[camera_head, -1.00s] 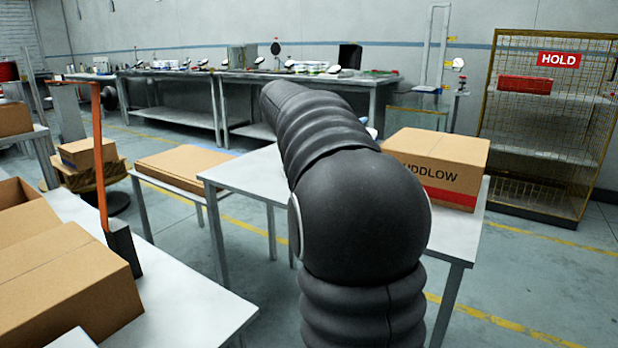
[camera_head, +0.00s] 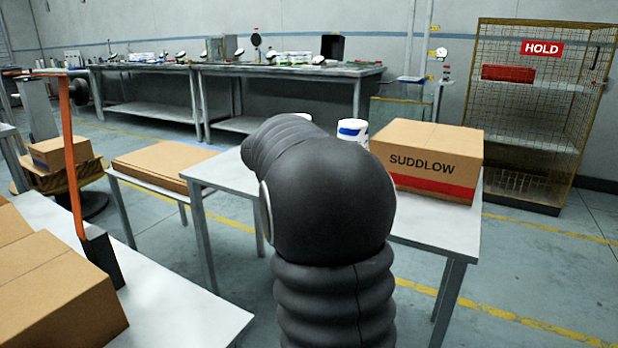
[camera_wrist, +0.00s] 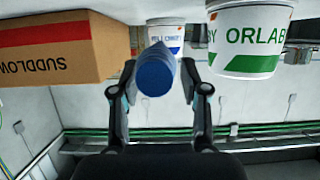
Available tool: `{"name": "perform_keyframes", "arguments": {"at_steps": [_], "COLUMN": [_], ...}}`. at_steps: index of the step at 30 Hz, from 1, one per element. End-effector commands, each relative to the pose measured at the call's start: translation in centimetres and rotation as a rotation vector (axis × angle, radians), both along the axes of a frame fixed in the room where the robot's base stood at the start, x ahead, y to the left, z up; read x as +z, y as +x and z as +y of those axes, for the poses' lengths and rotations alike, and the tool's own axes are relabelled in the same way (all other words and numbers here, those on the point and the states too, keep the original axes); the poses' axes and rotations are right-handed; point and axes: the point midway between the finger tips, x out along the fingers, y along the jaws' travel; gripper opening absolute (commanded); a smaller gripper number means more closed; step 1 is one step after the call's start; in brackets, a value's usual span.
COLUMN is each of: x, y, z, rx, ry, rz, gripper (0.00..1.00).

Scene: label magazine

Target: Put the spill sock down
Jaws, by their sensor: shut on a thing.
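The blue spill sock (camera_wrist: 155,78) is between the two fingers of my gripper (camera_wrist: 159,72) in the wrist view, seen end-on. The fingers are shut on it. In the head view my dark arm hides my gripper and the sock. The white table (camera_head: 440,234) stands beyond my arm. Whether the sock touches the table cannot be told.
A SUDDLOW carton (camera_head: 428,160) stands on the table's right part. A white tub with a blue label (camera_head: 352,129) is beside it. A large green-lettered tub (camera_wrist: 250,38) shows close to the right of my gripper. A flat carton (camera_head: 165,163) lies on a stand at left.

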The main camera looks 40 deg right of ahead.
Motion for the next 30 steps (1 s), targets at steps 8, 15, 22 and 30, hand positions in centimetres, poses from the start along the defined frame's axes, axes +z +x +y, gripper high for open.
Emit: {"name": "perform_keyframes", "arguments": {"at_steps": [8, 15, 22, 30], "x": [-4.1, -4.3, -4.6, -4.6], "y": [0.1, 0.1, 0.1, 0.1], "z": [0.2, 0.2, 0.2, 0.2], "rx": [0.004, 0.004, 0.004, 0.004], "ry": [0.000, 0.000, 0.000, 0.001], "rz": [0.001, 0.000, 0.002, 0.001], "gripper": [0.07, 0.07, 0.07, 0.70]}}
